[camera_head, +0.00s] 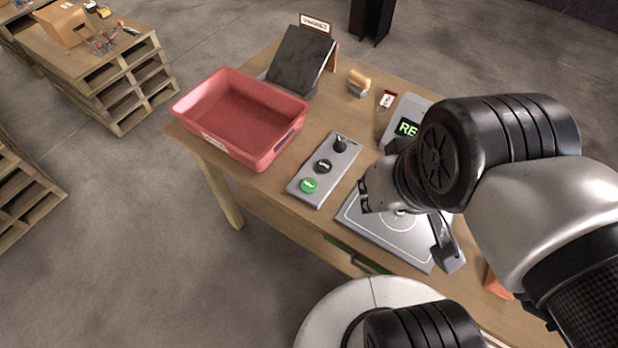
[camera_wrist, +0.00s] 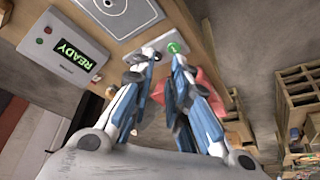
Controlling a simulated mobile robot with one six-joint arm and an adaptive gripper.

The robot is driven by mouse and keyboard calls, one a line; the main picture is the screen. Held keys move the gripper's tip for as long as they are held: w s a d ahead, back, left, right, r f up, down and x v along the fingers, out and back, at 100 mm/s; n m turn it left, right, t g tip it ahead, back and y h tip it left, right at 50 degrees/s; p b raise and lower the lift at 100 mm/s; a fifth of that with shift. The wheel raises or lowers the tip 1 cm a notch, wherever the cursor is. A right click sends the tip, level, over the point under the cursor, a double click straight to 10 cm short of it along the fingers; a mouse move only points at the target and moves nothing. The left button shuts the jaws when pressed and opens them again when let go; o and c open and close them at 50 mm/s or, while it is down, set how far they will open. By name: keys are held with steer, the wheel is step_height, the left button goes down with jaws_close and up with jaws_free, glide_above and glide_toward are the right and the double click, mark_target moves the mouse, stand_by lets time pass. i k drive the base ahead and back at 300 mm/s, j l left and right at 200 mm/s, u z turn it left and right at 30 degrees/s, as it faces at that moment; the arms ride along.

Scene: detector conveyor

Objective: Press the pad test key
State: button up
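A grey control panel (camera_head: 333,180) lies on the wooden table, with a green button (camera_head: 310,185), a black button (camera_head: 323,165) and a black knob (camera_head: 340,146). Their labels are too small to read, so I cannot tell which is the pad test key. My gripper (camera_head: 363,197) is just right of the panel, above the grey pad's left side. In the wrist view my gripper (camera_wrist: 158,68) has its two fingers apart with nothing between them. The panel (camera_wrist: 150,50) and green button (camera_wrist: 173,47) show beyond the fingertips, and the fingers hide part of the panel.
The grey pad (camera_head: 413,249) with a circle mark lies partly under my arm. A display box (camera_wrist: 55,75) reads READY. A red bin (camera_head: 237,152) stands left of the panel.

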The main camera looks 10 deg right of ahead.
mark_target(308, 185)
steer(key=j+z, duration=0.9)
steer(key=k+j+z, duration=0.1)
steer(key=j+z, duration=0.35)
